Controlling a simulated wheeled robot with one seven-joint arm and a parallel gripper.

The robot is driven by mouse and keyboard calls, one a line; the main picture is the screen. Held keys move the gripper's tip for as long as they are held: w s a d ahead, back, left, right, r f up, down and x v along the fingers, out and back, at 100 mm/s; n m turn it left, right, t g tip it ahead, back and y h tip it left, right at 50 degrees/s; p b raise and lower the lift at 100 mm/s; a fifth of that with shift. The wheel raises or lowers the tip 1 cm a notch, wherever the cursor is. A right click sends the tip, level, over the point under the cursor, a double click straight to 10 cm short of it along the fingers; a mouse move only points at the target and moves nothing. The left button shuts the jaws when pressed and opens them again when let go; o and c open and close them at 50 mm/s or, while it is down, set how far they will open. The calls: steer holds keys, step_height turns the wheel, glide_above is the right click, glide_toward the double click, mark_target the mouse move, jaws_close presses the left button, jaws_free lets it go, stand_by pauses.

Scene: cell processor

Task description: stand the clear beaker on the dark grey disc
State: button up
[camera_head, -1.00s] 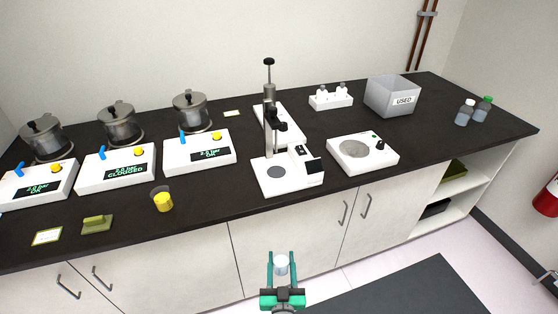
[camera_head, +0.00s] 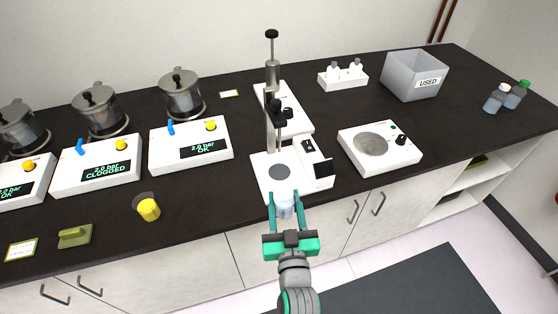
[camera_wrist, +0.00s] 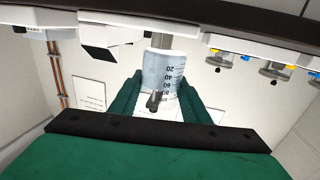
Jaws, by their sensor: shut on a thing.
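The clear beaker (camera_head: 285,211) is held between the teal fingers of my gripper (camera_head: 285,199) at the counter's front edge. In the wrist view the beaker (camera_wrist: 165,70) shows dark graduation marks, with a finger on each side. The dark grey disc (camera_head: 280,172) lies on the white base of the stand-like device (camera_head: 262,186), bare and just beyond the gripper in the head view. The beaker appears in front of the disc, apart from it. Its height relative to the disc is hard to tell. I cannot make out the disc in the wrist view.
The device's upright column (camera_head: 272,105) and arm (camera_head: 284,117) rise behind the disc. A dark display (camera_head: 324,169) stands to its right. A white hotplate-like unit (camera_head: 378,148) is further right. A yellow-filled cup (camera_head: 149,209) stands to the left on the dark counter.

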steer(key=w, duration=1.1)
steer(key=shift+w+a, duration=0.35)
steer(key=shift+a, duration=0.05)
steer(key=w, duration=0.4)
steer(key=shift+a+f, duration=0.25)
steer(key=shift+f, duration=0.5)
steer(key=shift+f, duration=0.15)
steer(key=o, duration=1.5)
